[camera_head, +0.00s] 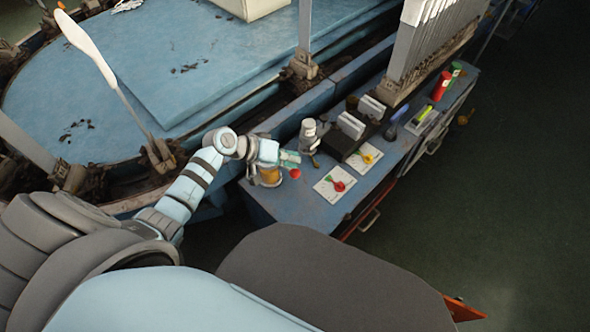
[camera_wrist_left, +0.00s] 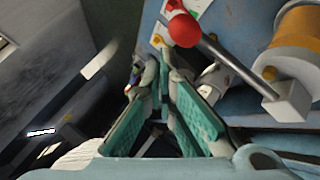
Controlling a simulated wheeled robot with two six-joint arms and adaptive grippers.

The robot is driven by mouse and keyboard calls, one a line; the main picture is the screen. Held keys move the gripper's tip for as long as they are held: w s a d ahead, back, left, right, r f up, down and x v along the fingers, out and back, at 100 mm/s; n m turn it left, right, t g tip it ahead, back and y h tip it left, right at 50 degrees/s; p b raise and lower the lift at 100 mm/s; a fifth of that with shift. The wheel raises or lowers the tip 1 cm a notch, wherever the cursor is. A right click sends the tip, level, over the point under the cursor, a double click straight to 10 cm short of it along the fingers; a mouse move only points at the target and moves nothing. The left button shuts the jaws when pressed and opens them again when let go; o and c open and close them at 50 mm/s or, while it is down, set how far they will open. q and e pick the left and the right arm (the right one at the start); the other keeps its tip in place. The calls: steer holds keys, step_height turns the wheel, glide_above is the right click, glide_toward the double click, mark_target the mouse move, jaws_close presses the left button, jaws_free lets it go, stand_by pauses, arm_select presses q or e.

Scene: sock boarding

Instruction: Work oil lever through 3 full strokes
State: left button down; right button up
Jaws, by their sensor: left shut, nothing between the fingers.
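The oil lever (camera_wrist_left: 232,66) is a grey rod with a red ball knob (camera_wrist_left: 183,30) at its end. It pivots on a grey block beside an amber oil reservoir (camera_wrist_left: 305,32). In the head view the red knob (camera_head: 295,173) shows just below my left gripper (camera_head: 292,158), and the reservoir (camera_head: 270,177) stands to its left, partly hidden by my wrist. My left gripper is shut and empty. In the left wrist view its green-padded fingers (camera_wrist_left: 157,75) come together below and left of the knob, apart from it in the picture. My right gripper is not in view.
The blue bench (camera_head: 295,208) carries white cards (camera_head: 336,184) with red and yellow tags, a grey bottle (camera_head: 309,135), a dark rack (camera_head: 357,138) and red and green containers (camera_head: 442,86). A large blue-topped machine (camera_head: 190,75) with upright posts stands behind. Floor (camera_head: 510,200) at right is clear.

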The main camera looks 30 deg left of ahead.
mark_target(292, 170)
arm_select(q)
steer(key=shift+f, duration=0.1)
steer(key=shift+f, duration=0.3)
steer(key=shift+s+d+f+b, duration=0.1)
steer(key=shift+d+f+b, duration=0.1)
steer(key=shift+f+b, duration=0.9)
steer(key=shift+s+d+f+b, duration=0.1)
steer(key=shift+d+f+b, duration=0.05)
steer(key=shift+f+b, duration=0.9)
stand_by(2.2)
steer(key=shift+p, duration=0.3)
steer(key=shift+w+a+r+p, duration=0.1)
steer(key=shift+a+r+p, duration=0.1)
steer(key=shift+r+p, duration=1.05)
steer(key=shift+w+a+r+p, duration=0.1)
steer(key=shift+a+r+p, duration=0.05)
steer(key=shift+r+p, duration=1.1)
steer(key=shift+r, duration=0.1)
steer(key=r+p, duration=0.4)
steer(key=r, duration=0.1)
steer(key=shift+w+a, duration=0.1)
steer(key=shift+a, duration=0.2)
